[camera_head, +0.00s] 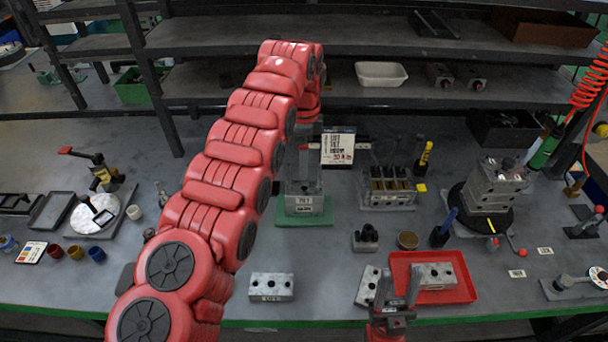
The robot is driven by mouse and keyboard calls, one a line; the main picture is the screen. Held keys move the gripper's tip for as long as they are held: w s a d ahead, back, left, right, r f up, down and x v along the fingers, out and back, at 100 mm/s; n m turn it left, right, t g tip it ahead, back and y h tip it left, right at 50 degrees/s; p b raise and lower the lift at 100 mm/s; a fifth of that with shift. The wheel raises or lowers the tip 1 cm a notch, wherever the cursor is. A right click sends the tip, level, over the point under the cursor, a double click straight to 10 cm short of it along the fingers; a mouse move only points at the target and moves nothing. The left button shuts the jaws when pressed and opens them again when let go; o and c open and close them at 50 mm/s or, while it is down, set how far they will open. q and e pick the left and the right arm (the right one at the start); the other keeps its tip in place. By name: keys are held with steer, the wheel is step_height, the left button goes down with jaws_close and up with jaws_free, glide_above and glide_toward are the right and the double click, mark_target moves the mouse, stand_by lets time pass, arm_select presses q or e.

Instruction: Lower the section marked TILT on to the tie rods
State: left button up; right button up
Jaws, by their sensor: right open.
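A grey block with a label that seems to read TILT (303,199) is at the middle of the bench, on a green base (318,219). My left arm arches in from the lower left, and its end comes down over this block. The left gripper (304,160) is small and partly hidden there; whether its jaws grip the block is unclear. My right gripper (397,288) is open and points up at the bench's front edge, by the red tray. A stack of grey blocks (492,190) stands on a round black base at the right. I cannot make out the tie rods clearly.
A loose grey block (271,288) lies at the front edge. The red tray (460,292) holds another block (434,276). A rack with gold pieces (389,187) and a white card (338,148) stand behind.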

arm_select(q)
step_height(320, 180, up, 8)
steer(key=p, duration=0.5)
steer(key=shift+f+p, duration=0.2)
steer(key=shift+p, duration=0.2)
